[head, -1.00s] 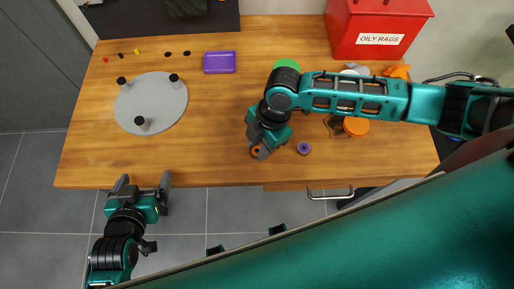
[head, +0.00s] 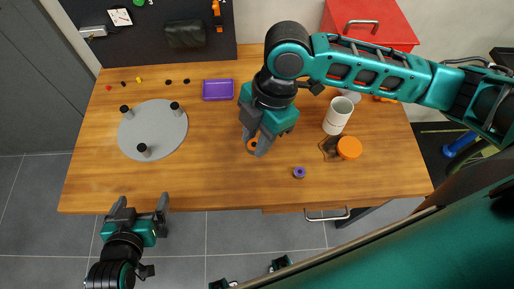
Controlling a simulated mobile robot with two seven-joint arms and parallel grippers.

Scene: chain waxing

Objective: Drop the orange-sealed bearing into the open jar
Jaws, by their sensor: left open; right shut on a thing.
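My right gripper (head: 254,148) is shut on the orange-sealed bearing (head: 252,145), a small orange ring with a dark centre, held between the fingertips. It appears to be above the middle of the wooden table. A white, cup-like open jar (head: 335,119) stands to the right of the gripper, clear of it, partly below my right arm in the picture. A purple-sealed bearing (head: 299,172) lies on the table right of and nearer than the gripper. My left gripper (head: 138,205) is open and empty, off the table's front edge at the left.
An orange lid-like disc (head: 349,147) is beside the white jar. A grey round plate with black posts (head: 158,143) is at the left. A purple tray (head: 218,90) is at the back middle. The front middle is clear.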

